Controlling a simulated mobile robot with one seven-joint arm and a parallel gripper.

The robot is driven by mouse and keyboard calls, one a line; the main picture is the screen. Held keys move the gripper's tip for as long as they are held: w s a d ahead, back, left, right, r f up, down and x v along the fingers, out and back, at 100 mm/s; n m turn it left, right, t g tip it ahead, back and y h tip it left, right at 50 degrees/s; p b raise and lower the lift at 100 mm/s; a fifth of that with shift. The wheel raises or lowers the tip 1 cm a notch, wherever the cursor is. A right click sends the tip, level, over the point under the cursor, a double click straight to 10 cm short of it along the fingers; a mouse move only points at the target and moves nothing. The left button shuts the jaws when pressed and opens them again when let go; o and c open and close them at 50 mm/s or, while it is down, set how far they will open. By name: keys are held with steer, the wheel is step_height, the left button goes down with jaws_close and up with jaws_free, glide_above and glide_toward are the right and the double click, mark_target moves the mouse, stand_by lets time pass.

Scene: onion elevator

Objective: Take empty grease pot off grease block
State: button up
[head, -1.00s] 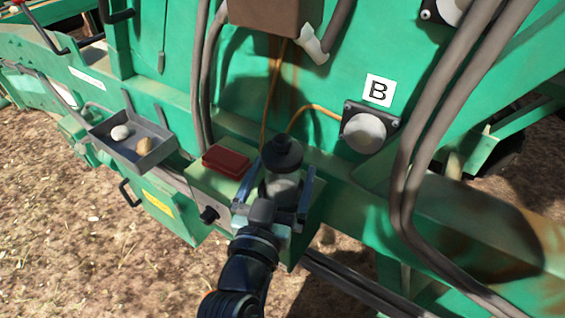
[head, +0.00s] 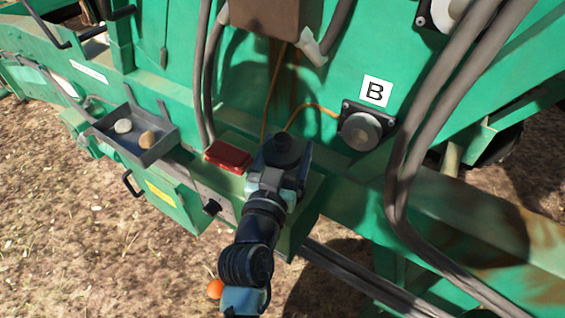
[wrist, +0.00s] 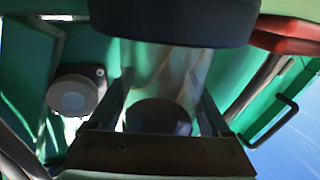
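The grease pot (head: 283,149) stands upright on the green grease block (head: 306,204), beside a red lid-like piece (head: 229,157). In the head view only its dark cap shows; my gripper (head: 284,172) hides the body. In the wrist view the dark cap (wrist: 172,22) is large at the top, and the clear, empty-looking body (wrist: 150,70) lies between my fingers (wrist: 162,88). The fingers appear shut on the body from both sides. Whether the pot has left its seat is hidden.
A grey tray (head: 166,151) with two small roundish lumps hangs at the left. A round grey fitting (head: 361,131) is under the B label (head: 376,92). Thick hoses (head: 432,120) run down at the right, and a thin orange line reaches behind the pot.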

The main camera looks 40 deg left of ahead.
steer(key=shift+r, duration=0.1)
steer(key=c, duration=1.1)
